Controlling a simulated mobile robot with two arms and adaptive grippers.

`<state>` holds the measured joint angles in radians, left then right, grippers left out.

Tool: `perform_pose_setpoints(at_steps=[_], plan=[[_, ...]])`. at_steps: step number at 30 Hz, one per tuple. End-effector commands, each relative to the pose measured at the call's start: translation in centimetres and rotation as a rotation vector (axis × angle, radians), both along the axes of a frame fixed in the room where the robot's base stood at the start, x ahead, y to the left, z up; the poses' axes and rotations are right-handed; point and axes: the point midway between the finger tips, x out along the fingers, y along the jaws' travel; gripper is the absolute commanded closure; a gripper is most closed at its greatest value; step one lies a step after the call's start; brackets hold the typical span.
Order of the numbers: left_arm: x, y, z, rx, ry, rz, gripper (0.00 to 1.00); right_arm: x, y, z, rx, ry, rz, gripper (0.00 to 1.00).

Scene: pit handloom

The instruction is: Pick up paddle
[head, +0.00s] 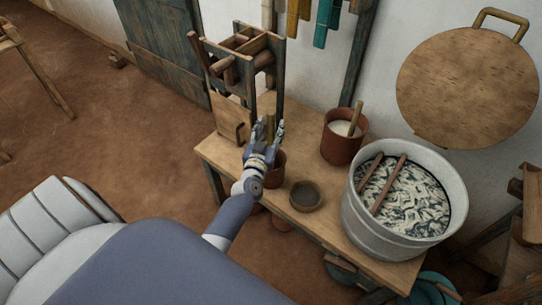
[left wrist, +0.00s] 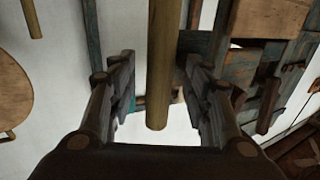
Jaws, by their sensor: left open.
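My left gripper (head: 264,132) is open above the bench, over a brown pot (head: 277,167) that it partly hides. A round wooden handle (left wrist: 164,70), seemingly the paddle's, shows between its two spread fingers in the left wrist view, with gaps on both sides. In the head view only a short piece of the handle (head: 270,126) shows between the fingers; whether it stands in the pot is hidden. The left gripper also shows in the left wrist view (left wrist: 157,90). My right gripper is not in view.
The wooden bench (head: 325,226) also bears a wooden frame (head: 236,75), a brown pot of white stuff with a stick (head: 339,145), a small bowl (head: 305,196) and a metal tub (head: 397,237) with two sticks across it. A round board (head: 468,85) hangs on the wall.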

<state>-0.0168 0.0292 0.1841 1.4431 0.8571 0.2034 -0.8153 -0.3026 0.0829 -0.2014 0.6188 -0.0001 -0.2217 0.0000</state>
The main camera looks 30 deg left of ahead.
Motion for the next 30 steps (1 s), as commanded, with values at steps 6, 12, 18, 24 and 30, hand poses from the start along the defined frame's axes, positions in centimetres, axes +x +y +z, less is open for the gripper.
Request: perform_pose_setpoints(at_steps=[6,12,18,24,30], plan=[[1.2,0.37,0.03,0.0,0.0,-0.001,0.55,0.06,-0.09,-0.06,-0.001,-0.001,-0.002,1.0],[1.16,0.37,0.03,0.0,0.0,-0.001,0.61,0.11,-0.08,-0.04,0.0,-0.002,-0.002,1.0],[1.16,0.35,0.03,0.0,0.0,-0.001,1.0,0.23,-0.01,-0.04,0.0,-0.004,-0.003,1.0],[1.16,0.37,0.1,-0.001,-0.001,0.0,1.0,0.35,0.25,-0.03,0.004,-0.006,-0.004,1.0],[1.16,0.37,0.32,-0.001,-0.001,0.0,1.0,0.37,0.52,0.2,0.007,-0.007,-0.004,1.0]])
